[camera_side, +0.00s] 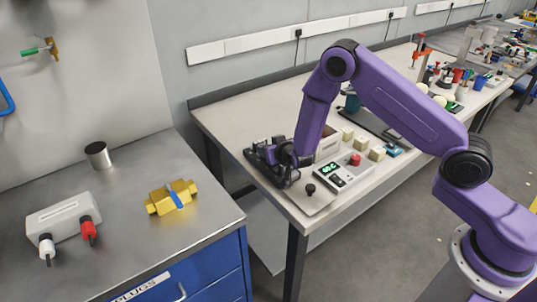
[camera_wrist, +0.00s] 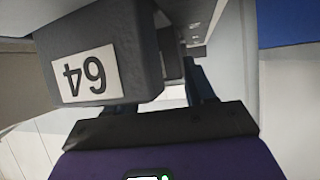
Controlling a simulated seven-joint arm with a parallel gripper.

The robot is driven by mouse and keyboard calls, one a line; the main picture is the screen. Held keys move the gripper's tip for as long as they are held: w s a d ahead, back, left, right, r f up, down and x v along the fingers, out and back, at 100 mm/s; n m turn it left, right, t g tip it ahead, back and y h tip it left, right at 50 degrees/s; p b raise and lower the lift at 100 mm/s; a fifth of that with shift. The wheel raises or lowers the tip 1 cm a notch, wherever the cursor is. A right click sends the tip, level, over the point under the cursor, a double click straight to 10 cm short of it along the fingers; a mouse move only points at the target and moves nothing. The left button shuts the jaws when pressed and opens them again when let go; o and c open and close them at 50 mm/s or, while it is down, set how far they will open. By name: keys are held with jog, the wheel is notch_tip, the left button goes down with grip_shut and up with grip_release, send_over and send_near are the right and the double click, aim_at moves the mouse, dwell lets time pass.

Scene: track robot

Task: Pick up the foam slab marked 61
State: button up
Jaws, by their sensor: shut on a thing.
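In the wrist view a dark grey foam slab (camera_wrist: 130,45) stands large and close, left of my fingers, with a white label that reads upside down, seemingly 64. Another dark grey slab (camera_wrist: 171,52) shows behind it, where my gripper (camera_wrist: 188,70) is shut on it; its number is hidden. I see no label reading 61. In the side view my gripper (camera_side: 287,163) is low at the left end of the far bench, among dark slabs in a black rack (camera_side: 262,155). My wrist covers part of the rack, so slab contact is unclear there.
Right of my gripper stand a grey device (camera_side: 340,172) with a green display and red button, several cream blocks (camera_side: 377,153) and a dark tray (camera_side: 375,125). The steel bench (camera_side: 130,200) at left holds a brass fitting (camera_side: 171,197), a metal cup (camera_side: 98,155) and a grey box (camera_side: 63,220).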

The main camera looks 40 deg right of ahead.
jog(key=shift+s+a, duration=0.15)
jog(key=shift+a, duration=0.25)
jog(key=shift+r, duration=0.5)
jog(key=shift+c, duration=0.5)
notch_tip(320, 180, up, 2)
jog(key=s+d+r, duration=0.2)
jog(key=s+r, duration=0.7)
jog(key=s, duration=0.4)
jog(key=shift+s+d+r, duration=0.15)
jog(key=shift+s+r, duration=0.1)
jog(key=shift+r, duration=0.15)
